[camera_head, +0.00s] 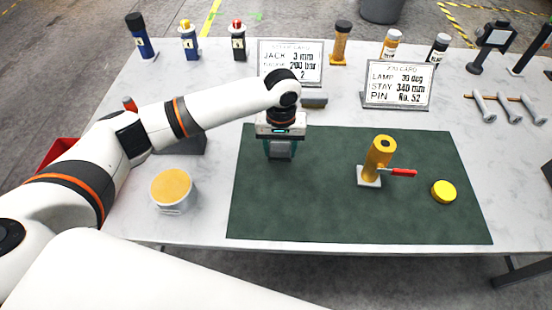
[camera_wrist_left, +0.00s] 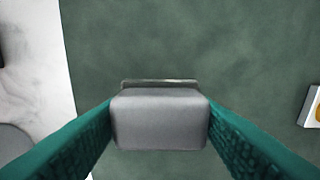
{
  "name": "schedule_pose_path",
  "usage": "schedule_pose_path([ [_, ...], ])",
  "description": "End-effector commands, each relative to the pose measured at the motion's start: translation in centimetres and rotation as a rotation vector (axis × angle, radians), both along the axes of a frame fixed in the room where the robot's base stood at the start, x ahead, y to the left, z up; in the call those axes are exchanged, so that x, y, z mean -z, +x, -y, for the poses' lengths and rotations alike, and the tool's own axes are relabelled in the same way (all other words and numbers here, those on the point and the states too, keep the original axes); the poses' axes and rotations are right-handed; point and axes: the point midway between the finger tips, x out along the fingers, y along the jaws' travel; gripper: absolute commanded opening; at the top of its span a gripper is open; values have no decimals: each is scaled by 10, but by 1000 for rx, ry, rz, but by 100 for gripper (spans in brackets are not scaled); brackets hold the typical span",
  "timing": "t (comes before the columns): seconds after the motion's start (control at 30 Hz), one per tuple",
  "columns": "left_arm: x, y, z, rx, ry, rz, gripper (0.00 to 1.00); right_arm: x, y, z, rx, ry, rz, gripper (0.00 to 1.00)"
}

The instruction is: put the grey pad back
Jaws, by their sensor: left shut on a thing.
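The grey pad (camera_wrist_left: 160,122) is a small grey block, held between the two teal fingers of my left gripper (camera_wrist_left: 160,128) in the left wrist view. In the head view my left gripper (camera_head: 280,148) points down over the left part of the dark green mat (camera_head: 330,210), with the pad (camera_head: 280,150) mostly hidden between its fingers. I cannot tell whether the pad touches the mat. My right gripper is not in view. Another grey block (camera_head: 314,99) lies behind the mat, in front of a sign.
A yellow jack (camera_head: 379,158) with a red handle and a yellow disc (camera_head: 443,191) are on the mat's right half. A yellow-topped tub (camera_head: 171,188) stands left of the mat. Two signs (camera_head: 396,84) and several bottles (camera_head: 340,43) stand behind. The mat's middle is clear.

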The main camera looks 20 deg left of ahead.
Motion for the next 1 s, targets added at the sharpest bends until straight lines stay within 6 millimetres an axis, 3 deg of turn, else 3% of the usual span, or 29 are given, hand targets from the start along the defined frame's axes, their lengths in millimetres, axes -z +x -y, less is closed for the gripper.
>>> schedule_pose_path([
  [0.4, 46, 0, 0, 1, 0, 0, 32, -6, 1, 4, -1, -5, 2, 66],
  [0.77, 50, 0, 0, 1, -1, 1, 32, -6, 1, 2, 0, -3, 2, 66],
  [0.8, 51, 0, 0, 0, 0, 1, 55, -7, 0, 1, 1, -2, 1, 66],
  [0.93, 51, 0, 0, 1, -1, 1, 76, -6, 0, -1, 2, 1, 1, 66],
  [1.0, 51, 0, 0, 1, -1, 1, 76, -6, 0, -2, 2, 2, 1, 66],
])
